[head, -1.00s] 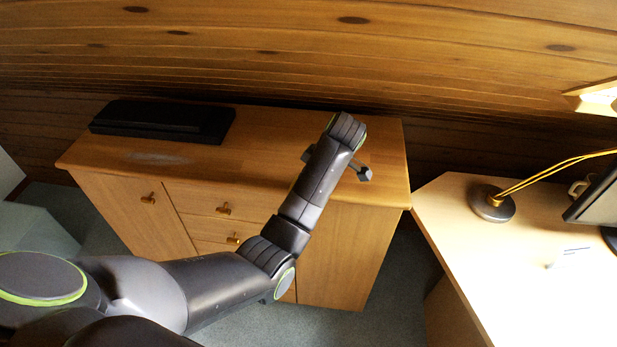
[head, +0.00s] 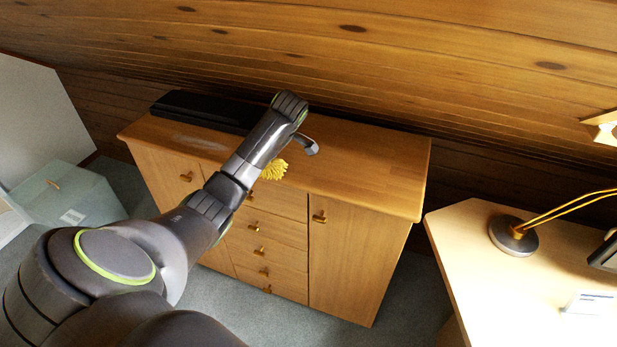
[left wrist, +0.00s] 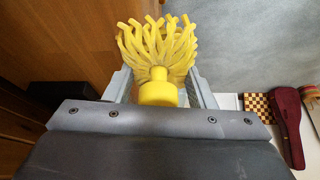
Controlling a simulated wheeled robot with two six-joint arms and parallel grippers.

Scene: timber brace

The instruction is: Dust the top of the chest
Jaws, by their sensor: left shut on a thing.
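The wooden chest (head: 370,165) stands against the plank wall, with doors and several drawers with brass knobs. A faint pale patch (head: 192,140) shows on its top at the left. My left gripper (left wrist: 158,82) is shut on the yellow duster (left wrist: 158,48), which has floppy strands and a round yellow handle. In the head view the duster (head: 272,169) shows beside my left arm, at the chest's front edge. Whether its strands touch the chest is unclear. My arm hides part of the chest top. My right gripper is out of view.
A flat black case (head: 200,108) lies at the back left of the chest top. The right part of the top is clear. A desk with a lamp (head: 513,236) stands at the right. A pale box (head: 75,200) is on the left.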

